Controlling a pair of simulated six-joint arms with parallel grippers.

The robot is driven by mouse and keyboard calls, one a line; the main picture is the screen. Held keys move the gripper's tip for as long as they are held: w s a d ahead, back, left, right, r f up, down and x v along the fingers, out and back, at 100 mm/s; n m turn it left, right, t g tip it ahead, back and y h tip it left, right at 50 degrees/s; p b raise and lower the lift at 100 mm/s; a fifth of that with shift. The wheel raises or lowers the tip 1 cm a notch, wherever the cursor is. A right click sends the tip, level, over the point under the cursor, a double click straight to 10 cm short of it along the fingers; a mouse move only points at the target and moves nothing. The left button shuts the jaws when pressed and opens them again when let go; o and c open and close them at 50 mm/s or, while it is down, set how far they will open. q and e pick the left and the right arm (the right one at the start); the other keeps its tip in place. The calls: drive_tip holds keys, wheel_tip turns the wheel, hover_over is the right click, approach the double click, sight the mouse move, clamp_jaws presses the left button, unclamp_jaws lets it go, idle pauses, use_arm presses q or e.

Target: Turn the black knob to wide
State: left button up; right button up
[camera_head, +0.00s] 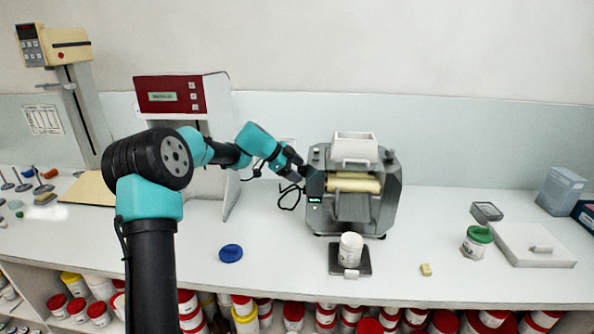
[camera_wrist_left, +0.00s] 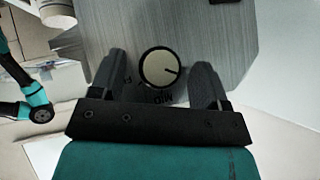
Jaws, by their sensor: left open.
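The mill (camera_head: 385,205) is a grey machine with a pale roller and a white hopper on top, standing on the bench. The knob (camera_wrist_left: 160,68) shows in the left wrist view on the brushed metal side panel (camera_wrist_left: 215,30). My left gripper (camera_wrist_left: 159,76) is open, one finger on each side of the knob, with gaps visible. In the head view the left gripper (camera_head: 297,168) is at the mill's left side; the knob is hidden there.
A white jar (camera_head: 351,248) stands on a dark plate in front of the mill. A blue lid (camera_head: 231,253) lies to the left, and a green-lidded jar (camera_head: 477,241) stands to the right. The bench front is mostly clear.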

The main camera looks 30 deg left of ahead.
use_arm(q)
drive_tip(key=v, duration=1.7)
